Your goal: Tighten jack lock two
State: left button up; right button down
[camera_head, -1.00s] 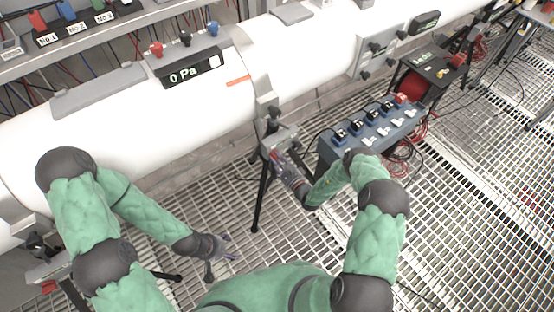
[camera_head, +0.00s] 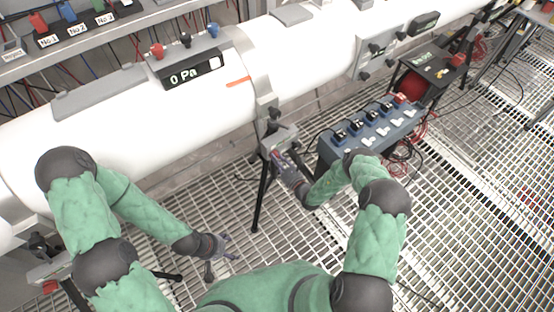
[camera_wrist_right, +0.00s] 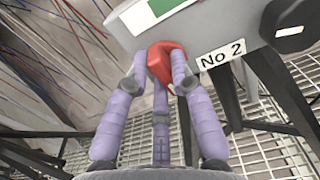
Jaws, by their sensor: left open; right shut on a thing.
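The jack lock is a red knob (camera_wrist_right: 165,62) on the grey jack head (camera_wrist_right: 205,32), beside a white "No 2" label (camera_wrist_right: 221,54) in the right wrist view. My right gripper (camera_wrist_right: 162,75) is shut on the red knob, its purple fingers around it and hiding part of it. In the head view the right gripper (camera_head: 284,162) is at the jack head (camera_head: 281,138), under the large white pipe. The jack stands on black tripod legs (camera_head: 262,195). My left gripper (camera_head: 228,247) is open and empty, low over the grating, apart from the jack.
A white pipe (camera_head: 120,130) with a "0 Pa" gauge box (camera_head: 190,70) runs behind. A blue-grey switch box (camera_head: 375,135) with several switches stands right of the right gripper. Another jack (camera_head: 45,262) is at the lower left. The grating (camera_head: 470,200) is mostly open on the right.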

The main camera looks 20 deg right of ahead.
jog(key=shift+f, duration=0.1)
dwell(0.4)
jog(key=c, duration=1.1)
grip_release()
jog(key=shift+o, duration=0.2)
jog(key=v, duration=1.2)
